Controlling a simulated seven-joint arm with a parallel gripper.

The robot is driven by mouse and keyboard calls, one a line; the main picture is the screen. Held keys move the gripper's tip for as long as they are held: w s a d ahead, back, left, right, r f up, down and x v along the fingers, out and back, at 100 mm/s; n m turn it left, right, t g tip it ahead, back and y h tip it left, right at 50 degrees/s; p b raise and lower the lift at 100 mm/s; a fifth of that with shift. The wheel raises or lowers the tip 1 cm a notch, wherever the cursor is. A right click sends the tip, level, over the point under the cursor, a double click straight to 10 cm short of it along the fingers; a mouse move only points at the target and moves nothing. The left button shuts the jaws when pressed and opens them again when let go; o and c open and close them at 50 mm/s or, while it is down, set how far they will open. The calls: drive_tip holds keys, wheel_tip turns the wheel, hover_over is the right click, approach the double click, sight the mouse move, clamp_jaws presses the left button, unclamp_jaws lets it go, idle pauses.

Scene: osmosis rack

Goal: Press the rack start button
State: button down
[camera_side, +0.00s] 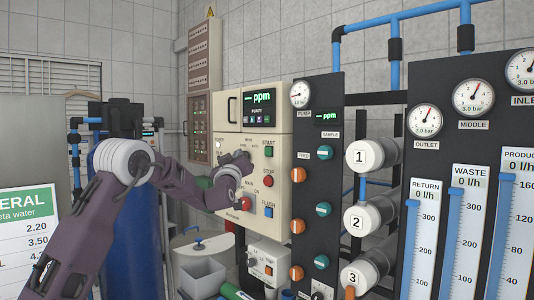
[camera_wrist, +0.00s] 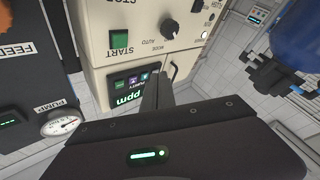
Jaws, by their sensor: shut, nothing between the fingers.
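The START button (camera_side: 268,151) is a green square button under its label on the right part of the cream control box (camera_side: 228,116). It also shows upside down in the wrist view (camera_wrist: 120,40), to the left of and above my fingertips. My gripper (camera_side: 244,160) is in front of the box, left of the START button in the side view, and covers part of the panel. In the wrist view my gripper's fingers (camera_wrist: 158,88) are shut with nothing between them. They appear apart from the button; their exact distance from the panel is hard to tell.
Below START are a STOP button (camera_side: 268,174) and a blue FLUSH button (camera_side: 268,212). A red mushroom button (camera_side: 246,204) is lower left. A mode knob (camera_wrist: 170,28) is near START. A dark panel with valve knobs (camera_side: 324,153) stands to the right.

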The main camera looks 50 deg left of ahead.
approach(264, 148)
drive_tip(key=shift+w+a+r, duration=0.25)
drive_tip(key=shift+a, duration=0.2)
drive_tip(key=shift+w+a+r, duration=0.2)
drive_tip(key=shift+a, duration=0.3)
drive_tip(key=shift+w+a+r, duration=0.25)
drive_tip(key=shift+a, duration=0.2)
drive_tip(key=shift+w, duration=0.15)
idle(0.9)
drive_tip(key=shift+w, duration=0.25)
drive_tip(key=shift+w, duration=0.45)
idle(0.5)
drive_tip(key=shift+s, duration=0.85)
drive_tip(key=s, duration=0.5)
